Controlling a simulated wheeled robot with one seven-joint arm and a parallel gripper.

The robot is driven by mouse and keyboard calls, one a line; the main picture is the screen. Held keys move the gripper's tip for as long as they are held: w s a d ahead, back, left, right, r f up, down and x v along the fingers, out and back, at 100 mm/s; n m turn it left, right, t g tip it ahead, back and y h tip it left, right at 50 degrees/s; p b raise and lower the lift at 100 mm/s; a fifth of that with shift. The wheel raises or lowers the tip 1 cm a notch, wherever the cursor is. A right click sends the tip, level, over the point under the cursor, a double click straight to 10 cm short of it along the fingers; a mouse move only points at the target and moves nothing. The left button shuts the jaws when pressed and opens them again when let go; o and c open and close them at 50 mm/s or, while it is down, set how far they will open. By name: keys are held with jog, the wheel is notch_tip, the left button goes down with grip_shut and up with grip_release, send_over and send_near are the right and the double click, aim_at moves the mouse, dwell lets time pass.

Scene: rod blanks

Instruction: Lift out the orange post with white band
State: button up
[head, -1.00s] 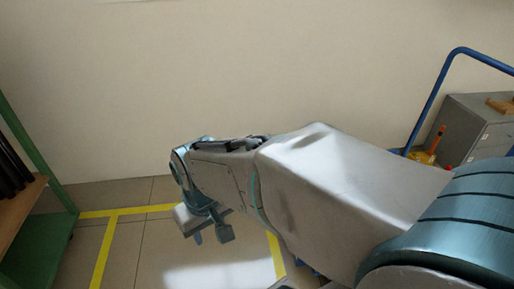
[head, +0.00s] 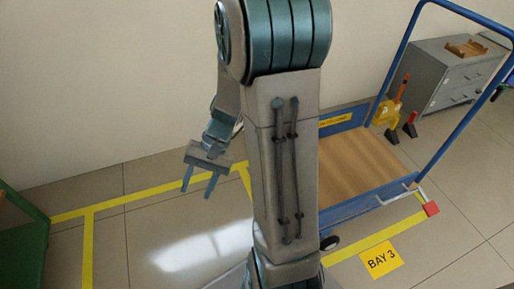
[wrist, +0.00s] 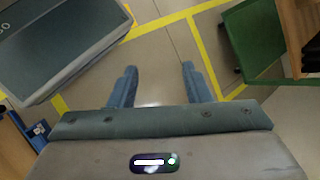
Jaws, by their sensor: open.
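A thin orange upright piece (head: 403,86) stands in or behind a yellow object (head: 385,111) beside the grey cabinet, at the right of the head view. It is too small to tell whether it has a white band or is the orange post. My gripper (head: 197,191) is open and empty, hanging with fingers down over the floor, left of the cart and well apart from the orange piece. In the wrist view its two blue fingers (wrist: 159,70) are spread with only floor between them.
A blue cart with a brown deck (head: 372,168) and tall handle stands at right, before the grey cabinet (head: 448,76). A green rack (wrist: 255,38) with dark rods (wrist: 312,58) shows in the wrist view.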

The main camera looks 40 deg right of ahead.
jog(key=w+d+f+m+t+y+p, duration=0.3)
jog(key=w+d+f+m+t+y, duration=0.5)
jog(key=w+m+t, duration=0.45)
jog(key=w+d+f+m+t+h, duration=0.2)
jog(key=d+f+m+t+h, duration=0.65)
jog(key=d+m, duration=0.35)
jog(key=s+d+f+m+g+h+p, duration=0.1)
jog(key=s+d+f+m+h, duration=0.2)
jog(key=d+f+m+h, duration=0.4)
jog(key=s+d+f+m+g+h+p, duration=0.1)
jog(key=s+d+f+m+g+h, duration=0.1)
jog(key=s+d+f+m+h, duration=0.5)
jog(key=w+d+n+h+b, duration=0.1)
jog(key=w+b, duration=0.1)
jog(key=w, duration=0.5)
jog(key=w+d+r+n+h+b, duration=0.1)
jog(key=w+d+b, duration=0.1)
jog(key=w, duration=0.6)
jog(key=shift+d+b, duration=0.2)
jog(key=shift+b, duration=0.25)
jog(key=shift+w+n, duration=0.1)
jog(key=shift+n, duration=0.15)
jog(key=c, duration=0.8)
